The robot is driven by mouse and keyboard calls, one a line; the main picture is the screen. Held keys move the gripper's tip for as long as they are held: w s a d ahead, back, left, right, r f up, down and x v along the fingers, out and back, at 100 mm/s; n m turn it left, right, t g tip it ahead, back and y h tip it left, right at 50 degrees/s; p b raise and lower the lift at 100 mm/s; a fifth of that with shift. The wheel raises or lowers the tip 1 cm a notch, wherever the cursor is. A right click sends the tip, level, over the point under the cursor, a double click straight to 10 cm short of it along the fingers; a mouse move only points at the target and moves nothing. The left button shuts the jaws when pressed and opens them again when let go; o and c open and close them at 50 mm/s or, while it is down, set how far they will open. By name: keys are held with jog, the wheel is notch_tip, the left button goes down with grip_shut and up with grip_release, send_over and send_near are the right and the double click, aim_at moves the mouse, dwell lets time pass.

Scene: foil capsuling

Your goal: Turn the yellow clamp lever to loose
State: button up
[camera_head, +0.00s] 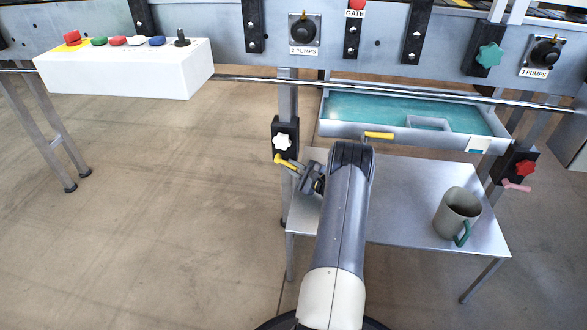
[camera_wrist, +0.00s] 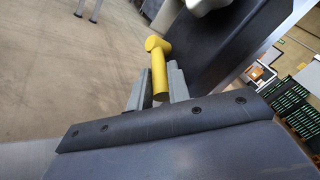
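The gripper looks open around the lever.
A steel shelf (camera_head: 400,219) carries a grey mug (camera_head: 458,214) on its right. Above it hangs a teal-floored tray (camera_head: 380,108) with a yellow bar (camera_head: 379,135) at its front. A red knob (camera_head: 525,167) and pink lever (camera_head: 516,186) sit right. Floor is free at left.

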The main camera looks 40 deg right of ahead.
jog(key=shift+o, duration=0.8)
jog(key=shift+s+d, duration=0.1)
jog(key=shift+s, duration=0.2)
jog(key=s+p, duration=0.1)
jog(key=s, duration=0.2)
jog(key=s+d+p, duration=0.1)
jog(key=s, duration=0.2)
jog(key=s+p, duration=0.1)
jog(key=s, duration=0.3)
jog(key=shift+d+f, duration=0.2)
jog(key=shift+d, duration=0.15)
jog(key=shift+c, duration=0.6)
